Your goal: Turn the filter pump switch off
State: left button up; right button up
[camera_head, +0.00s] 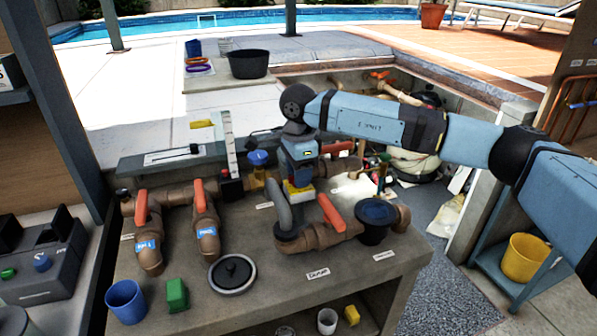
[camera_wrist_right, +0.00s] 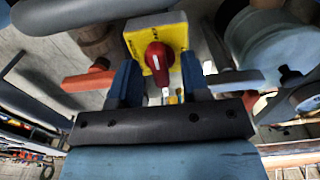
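The pump switch looks like a yellow box (camera_head: 297,192) on the bench, mostly hidden under my right gripper in the head view. In the right wrist view the yellow box (camera_wrist_right: 172,28) carries a red rotary knob (camera_wrist_right: 157,58). My right gripper (camera_head: 299,179) points down at the box. In the wrist view its two dark blue fingers (camera_wrist_right: 160,70) stand apart, one on each side of the knob, with visible gaps. I cannot tell how far above the box the fingertips are. My left gripper is not in view.
Brown pipes with orange valve handles (camera_head: 332,212) and a grey hose (camera_head: 279,205) stand close around the box. A blue cup (camera_head: 126,301), a green block (camera_head: 176,295) and a round lid (camera_head: 232,272) sit at the bench's front left. A yellow bucket (camera_head: 524,257) stands at right.

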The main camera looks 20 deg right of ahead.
jog(key=shift+r, duration=0.15)
notch_tip(320, 180, up, 14)
jog(key=shift+f, duration=0.25)
dwell(0.5)
